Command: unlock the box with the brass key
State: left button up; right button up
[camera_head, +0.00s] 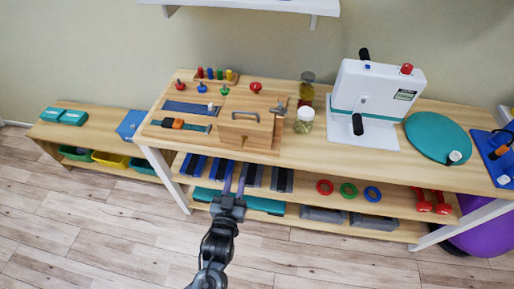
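No brass key can be made out clearly. My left gripper (235,178) is in front of the table's edge, below the box in the picture. Its two fingers are apart with nothing visible between them. My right gripper is not in view.
A white device (376,100) and a green disc (438,138) are further right. The lower shelf (300,203) holds weights and rings.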

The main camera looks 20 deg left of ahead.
aim_at(243, 146)
pick_arm(q)
jog(key=shift+t, duration=0.4)
jog(key=w+r, duration=0.1)
jog(key=w, duration=0.3)
jog(key=w+a+r+b, duration=0.1)
jog(key=w, duration=0.3)
jog(key=w+r+b, duration=0.1)
jog(key=w, duration=0.3)
jog(key=shift+w+a+r, duration=0.1)
jog(key=shift+w+a, duration=0.05)
jog(key=shift+a, duration=0.2)
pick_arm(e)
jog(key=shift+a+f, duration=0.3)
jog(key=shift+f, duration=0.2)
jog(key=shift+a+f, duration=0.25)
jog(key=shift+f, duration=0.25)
